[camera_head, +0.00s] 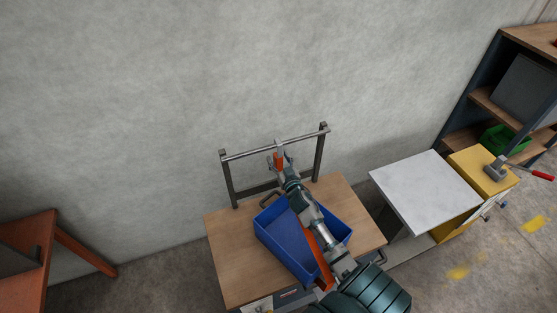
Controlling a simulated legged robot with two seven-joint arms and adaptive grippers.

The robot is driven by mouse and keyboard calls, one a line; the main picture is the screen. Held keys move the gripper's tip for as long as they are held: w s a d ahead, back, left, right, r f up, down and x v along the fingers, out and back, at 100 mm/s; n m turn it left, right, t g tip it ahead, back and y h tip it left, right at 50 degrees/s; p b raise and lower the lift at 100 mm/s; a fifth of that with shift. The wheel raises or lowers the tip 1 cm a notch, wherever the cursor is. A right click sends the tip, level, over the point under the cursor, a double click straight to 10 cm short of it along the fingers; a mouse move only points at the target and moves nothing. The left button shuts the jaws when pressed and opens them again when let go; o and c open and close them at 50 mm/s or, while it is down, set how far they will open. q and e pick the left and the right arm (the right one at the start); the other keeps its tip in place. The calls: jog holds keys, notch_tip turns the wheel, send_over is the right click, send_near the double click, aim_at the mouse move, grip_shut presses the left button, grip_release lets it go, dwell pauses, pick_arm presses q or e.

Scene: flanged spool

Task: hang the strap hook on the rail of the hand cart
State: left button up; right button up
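The hand cart (228,277) has a wooden top and a dark upright frame at its back. The metal rail (303,140) runs across the top of this frame. My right gripper (278,161) is at the rail's middle, its arm reaching up across the cart. It appears shut on the strap hook (279,151), a small grey and orange piece at the rail. Whether the hook bears on the rail is too small to tell. An orange strip (322,262) shows beside my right arm over the bin; its link to the hook is hidden. My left gripper is not in view.
A blue bin (277,233) stands on the cart under my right arm. To the right are a white-topped table (424,190) and a yellow cabinet (470,166) with a red-handled hammer (498,170). A shelf stands far right, an orange bench (28,240) at left. Bare wall is behind.

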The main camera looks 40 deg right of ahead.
jog(key=shift+f, duration=0.1)
jog(key=shift+s+a, duration=0.1)
jog(key=shift+s, duration=0.25)
jog(key=v, duration=1.1)
jog(key=shift+s, duration=0.1)
